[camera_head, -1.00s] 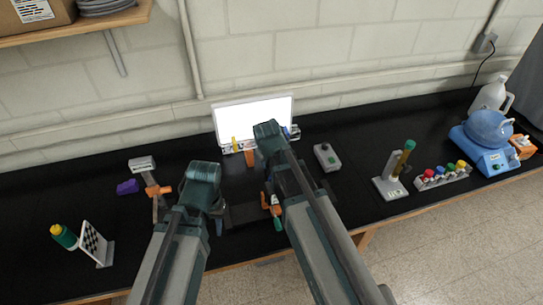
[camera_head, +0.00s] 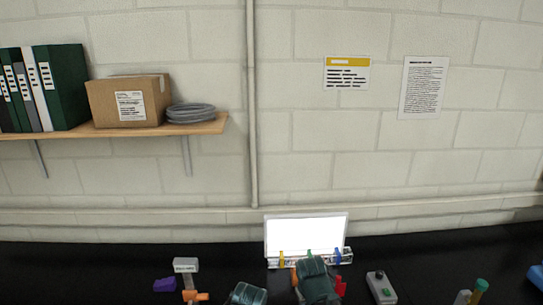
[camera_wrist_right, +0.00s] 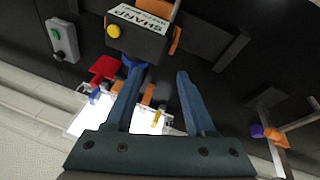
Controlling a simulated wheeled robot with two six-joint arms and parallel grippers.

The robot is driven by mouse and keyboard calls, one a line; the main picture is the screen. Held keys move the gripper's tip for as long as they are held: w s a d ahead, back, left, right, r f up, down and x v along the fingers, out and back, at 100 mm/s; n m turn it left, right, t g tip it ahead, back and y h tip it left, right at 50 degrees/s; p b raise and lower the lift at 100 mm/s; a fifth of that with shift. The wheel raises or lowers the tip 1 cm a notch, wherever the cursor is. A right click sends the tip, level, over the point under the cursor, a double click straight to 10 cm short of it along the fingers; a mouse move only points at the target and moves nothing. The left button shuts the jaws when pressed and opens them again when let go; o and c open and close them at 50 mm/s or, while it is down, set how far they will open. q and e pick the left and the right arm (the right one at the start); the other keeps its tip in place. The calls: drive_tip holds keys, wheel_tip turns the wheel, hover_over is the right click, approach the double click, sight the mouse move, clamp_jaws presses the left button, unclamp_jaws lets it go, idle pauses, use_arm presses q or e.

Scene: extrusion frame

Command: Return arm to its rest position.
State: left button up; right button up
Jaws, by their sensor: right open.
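My right gripper (camera_wrist_right: 162,85) is open in the right wrist view, with its two blue fingers apart and no object clearly held between them. In the head view my right arm's dark end (camera_head: 316,280) is at the bottom centre, in front of the lit white panel (camera_head: 306,236); its fingertips are hidden. My left arm's dark end (camera_head: 248,294) just enters at the bottom edge, left of the right one. The left fingers do not show.
Near my right gripper are a black box with a SHARP label (camera_wrist_right: 140,38), a red piece (camera_wrist_right: 103,69) and a grey button box (camera_wrist_right: 62,40). A purple block (camera_head: 164,285) lies left. A shelf (camera_head: 150,130) holds a carton (camera_head: 128,100) and binders.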

drive_tip(key=s+a+f+g+b, duration=0.1)
drive_tip(key=s+a+f+b, duration=0.1)
drive_tip(key=s+f+b, duration=0.2)
drive_tip(key=s+a+f+g+b, duration=0.1)
drive_tip(key=s+a+f+b, duration=0.1)
drive_tip(key=s+f+b, duration=0.3)
drive_tip(key=s+a+f+g+b, duration=0.1)
drive_tip(key=s+a+f+b, duration=0.2)
drive_tip(key=f, duration=0.6)
drive_tip(key=shift+s+f+n+g+b, duration=0.15)
drive_tip(key=shift+s+n+g+b, duration=0.15)
drive_tip(key=shift+s+b, duration=0.9)
drive_tip(key=shift+s+a+f+b, duration=0.1)
drive_tip(key=shift+s+f+b, duration=0.1)
drive_tip(key=shift+s+b, duration=0.1)
idle(0.5)
